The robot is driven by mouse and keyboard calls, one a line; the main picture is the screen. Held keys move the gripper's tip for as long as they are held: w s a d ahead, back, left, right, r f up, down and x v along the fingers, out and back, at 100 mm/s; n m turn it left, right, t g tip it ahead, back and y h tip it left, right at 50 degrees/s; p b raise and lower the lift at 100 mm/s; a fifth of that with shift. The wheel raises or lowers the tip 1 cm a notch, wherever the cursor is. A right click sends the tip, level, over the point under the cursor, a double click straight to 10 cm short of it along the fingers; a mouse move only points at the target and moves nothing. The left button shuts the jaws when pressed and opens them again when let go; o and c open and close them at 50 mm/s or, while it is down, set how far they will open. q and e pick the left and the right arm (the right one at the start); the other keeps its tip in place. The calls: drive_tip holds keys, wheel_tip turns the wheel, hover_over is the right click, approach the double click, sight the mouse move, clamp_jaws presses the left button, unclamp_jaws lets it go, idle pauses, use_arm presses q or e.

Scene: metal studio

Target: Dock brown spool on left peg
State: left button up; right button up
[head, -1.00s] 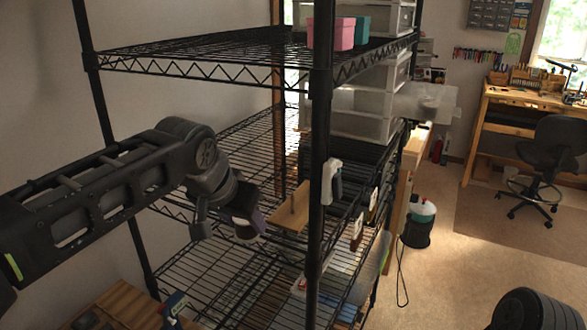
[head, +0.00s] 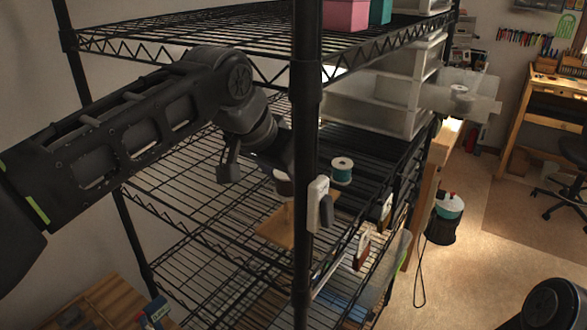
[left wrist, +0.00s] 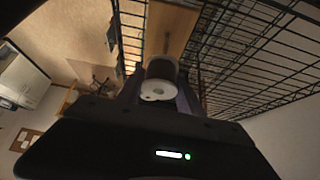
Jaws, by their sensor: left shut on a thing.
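The brown spool (left wrist: 160,80), with pale flanges, sits between the fingers of my left gripper (left wrist: 158,98) in the left wrist view. In the head view it shows partly, as a pale-rimmed spool (head: 284,187) below my left gripper (head: 292,158), which is partly behind the black post. A wooden board (head: 277,228) lies on the middle shelf just below the spool; it also shows in the left wrist view (left wrist: 171,30). The left peg is not clearly visible. My right gripper is out of view.
A black shelf post (head: 305,110) stands in front of the board and gripper. The wire shelf above (head: 200,35) bears a pink box (head: 344,15). White drawers (head: 375,105) stand behind on the right. A white-and-grey device (head: 318,205) is at the post.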

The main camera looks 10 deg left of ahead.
sight(285, 209)
use_arm(q)
drive_tip(key=shift+s, duration=0.1)
wheel_tip(285, 209, down, 6)
drive_tip(key=b, duration=0.5)
drive_tip(key=shift+r, duration=0.15)
idle(0.4)
drive_tip(key=shift+s+a, duration=0.1)
drive_tip(key=shift+s, duration=0.1)
idle(1.1)
drive_tip(key=shift+f+b, duration=0.6)
drive_tip(key=shift+f, duration=0.05)
drive_tip(key=o, duration=1.1)
drive_tip(key=shift+c, duration=0.2)
drive_tip(key=shift+r, duration=0.15)
